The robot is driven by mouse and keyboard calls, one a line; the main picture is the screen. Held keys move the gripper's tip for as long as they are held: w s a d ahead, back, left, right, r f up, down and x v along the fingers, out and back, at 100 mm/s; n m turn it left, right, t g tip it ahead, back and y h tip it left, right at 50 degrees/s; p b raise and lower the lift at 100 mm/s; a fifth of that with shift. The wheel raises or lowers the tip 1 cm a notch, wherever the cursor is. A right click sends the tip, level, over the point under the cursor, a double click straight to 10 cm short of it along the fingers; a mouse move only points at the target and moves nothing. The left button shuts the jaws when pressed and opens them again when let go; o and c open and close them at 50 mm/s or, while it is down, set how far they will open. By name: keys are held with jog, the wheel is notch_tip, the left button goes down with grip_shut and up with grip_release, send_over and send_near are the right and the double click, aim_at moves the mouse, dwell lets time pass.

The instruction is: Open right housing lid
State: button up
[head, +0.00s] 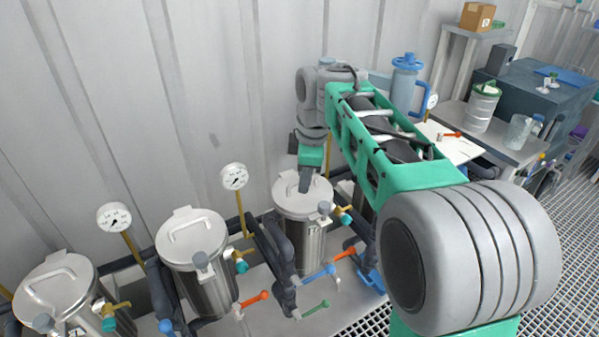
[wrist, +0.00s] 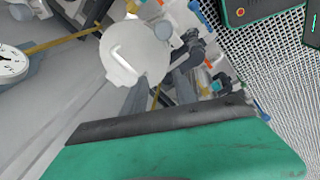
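The right housing is a steel cylinder with a pale round lid (head: 303,200), seated flat on top in the head view. The handle there is clear of the gripper. The finger gap does not show in either view.
Two similar lidded housings stand left, one in the middle (head: 192,238) and one at far left (head: 55,282). Pressure gauges (head: 235,177) and coloured valve handles (head: 318,272) crowd around them. A corrugated wall (head: 200,90) is close behind. A bench (head: 500,143) stands at right.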

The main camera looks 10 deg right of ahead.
jog(key=w+n, duration=0.6)
jog(key=w, duration=0.1)
jog(key=x, duration=0.6)
jog(key=shift+d+f+p, duration=0.25)
jog(key=shift+f+p, duration=0.05)
jog(key=shift+f, duration=0.15)
grip_shut()
jog(key=shift+s, duration=0.1)
dwell(0.4)
